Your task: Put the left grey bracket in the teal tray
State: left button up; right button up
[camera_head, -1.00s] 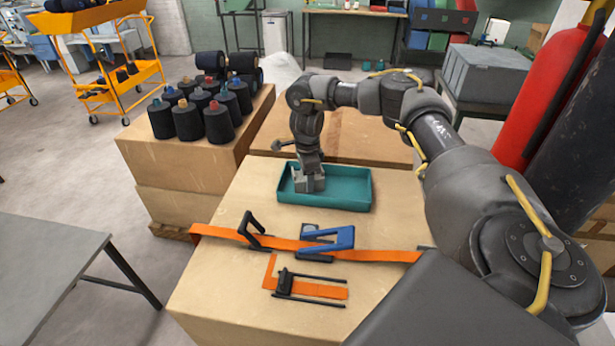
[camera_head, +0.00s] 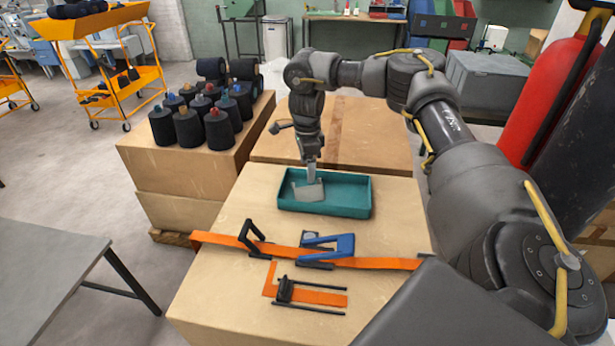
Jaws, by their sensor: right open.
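A grey bracket (camera_head: 308,192) lies inside the left end of the teal tray (camera_head: 348,200), on the cardboard box top. My right gripper (camera_head: 312,178) points down over this bracket, its fingertips close to the bracket's upper edge. It is open; whether a finger still touches the bracket is too small to tell. A small grey piece (camera_head: 310,236) shows behind the blue-handled clamp, partly hidden; I cannot tell whether it is another bracket. My left gripper is not in view.
An orange strap (camera_head: 375,262) with a black buckle (camera_head: 250,236) and a blue-handled clamp (camera_head: 335,244) crosses the box in front of the tray. A black-and-orange piece (camera_head: 310,295) lies nearer. Dark yarn cones (camera_head: 188,128) stand on the left box.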

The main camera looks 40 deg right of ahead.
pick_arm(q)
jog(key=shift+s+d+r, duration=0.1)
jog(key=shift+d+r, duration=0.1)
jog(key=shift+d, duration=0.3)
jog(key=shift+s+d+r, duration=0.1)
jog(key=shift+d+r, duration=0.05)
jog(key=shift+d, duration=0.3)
pick_arm(e)
notch_tip(320, 180, up, 4)
jog(key=shift+r, duration=0.25)
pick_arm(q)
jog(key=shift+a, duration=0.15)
